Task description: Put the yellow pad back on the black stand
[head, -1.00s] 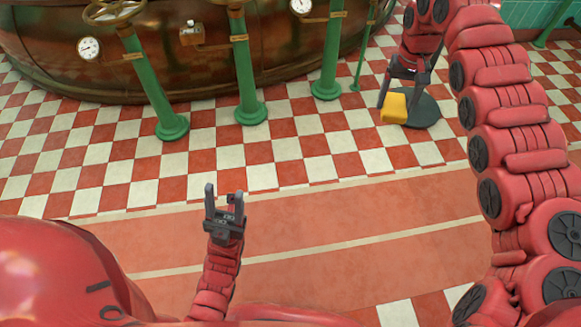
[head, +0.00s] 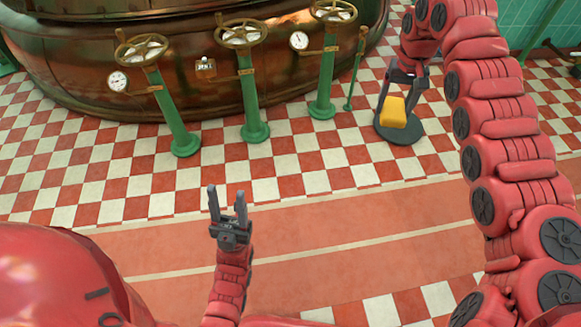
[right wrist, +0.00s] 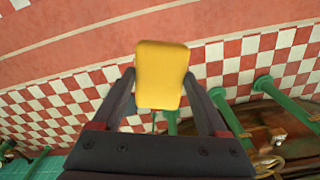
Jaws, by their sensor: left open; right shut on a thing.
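The yellow pad (head: 393,111) is a small block held between the fingers of my right gripper (head: 398,99). The right wrist view also shows the pad (right wrist: 161,73) between both fingers. The black stand (head: 402,135) shows as a dark round base on the checkered floor. In the head view the pad overlaps the back part of this base. I cannot tell whether the pad touches the stand or is above it; pad and gripper hide part of it. My left gripper (head: 227,196) is open and empty, far to the left of the stand.
A large copper kettle (head: 80,65) stands at the back left. Green valve posts (head: 253,110) with brass wheels and gauges stand before it, left of the stand. A thin green post (head: 357,75) is nearest the stand. The red floor strip (head: 350,225) is clear.

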